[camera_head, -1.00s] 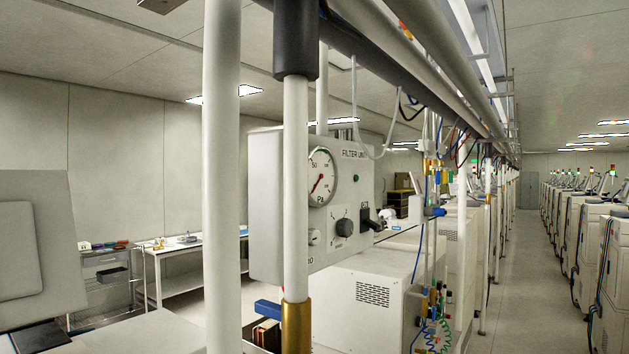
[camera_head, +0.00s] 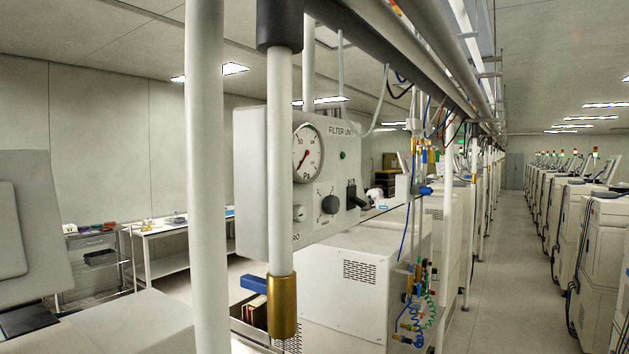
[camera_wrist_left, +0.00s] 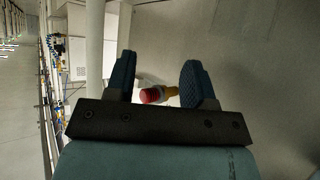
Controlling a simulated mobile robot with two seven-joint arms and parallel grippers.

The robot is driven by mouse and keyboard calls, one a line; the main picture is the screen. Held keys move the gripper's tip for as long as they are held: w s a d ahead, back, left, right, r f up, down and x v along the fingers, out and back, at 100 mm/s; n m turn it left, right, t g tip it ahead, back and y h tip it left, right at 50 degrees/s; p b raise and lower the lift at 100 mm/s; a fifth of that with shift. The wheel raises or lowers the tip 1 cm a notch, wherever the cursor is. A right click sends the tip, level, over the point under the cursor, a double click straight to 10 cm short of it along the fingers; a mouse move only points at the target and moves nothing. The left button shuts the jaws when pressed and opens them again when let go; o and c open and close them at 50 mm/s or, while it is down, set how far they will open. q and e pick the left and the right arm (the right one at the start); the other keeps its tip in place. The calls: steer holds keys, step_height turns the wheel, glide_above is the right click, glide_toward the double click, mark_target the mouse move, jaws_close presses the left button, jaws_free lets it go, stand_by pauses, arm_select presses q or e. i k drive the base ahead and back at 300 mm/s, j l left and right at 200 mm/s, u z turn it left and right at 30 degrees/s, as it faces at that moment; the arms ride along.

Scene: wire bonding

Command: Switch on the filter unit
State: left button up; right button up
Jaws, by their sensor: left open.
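The filter unit (camera_head: 262,190) is a pale grey box hung from the overhead frame, near the middle of the head view. Its front has a round dial gauge (camera_head: 308,152) with a red needle, a green button or lamp (camera_head: 343,155), a dark round knob (camera_head: 330,204) and a black lever-like switch (camera_head: 354,197). A vertical white pipe crosses in front of the unit and hides part of it. My left gripper (camera_wrist_left: 160,80) shows only in the left wrist view, with its two dark blue fingers apart and nothing held. My right gripper is in neither view.
A thick white post (camera_head: 207,150) stands left of the unit, and the pipe ends in a brass fitting (camera_head: 282,306). A white vented cabinet (camera_head: 345,285) stands below. Blue and green hoses (camera_head: 420,310) hang at right. A red-topped object (camera_wrist_left: 152,95) appears beyond the fingers. The aisle is clear.

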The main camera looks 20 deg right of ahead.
mark_target(359, 202)
steer(key=k, duration=0.6)
steer(key=z, duration=1.55)
steer(key=i+j, duration=0.15)
steer(key=i, duration=0.25)
steer(key=i+j, duration=0.15)
steer(key=i, duration=0.2)
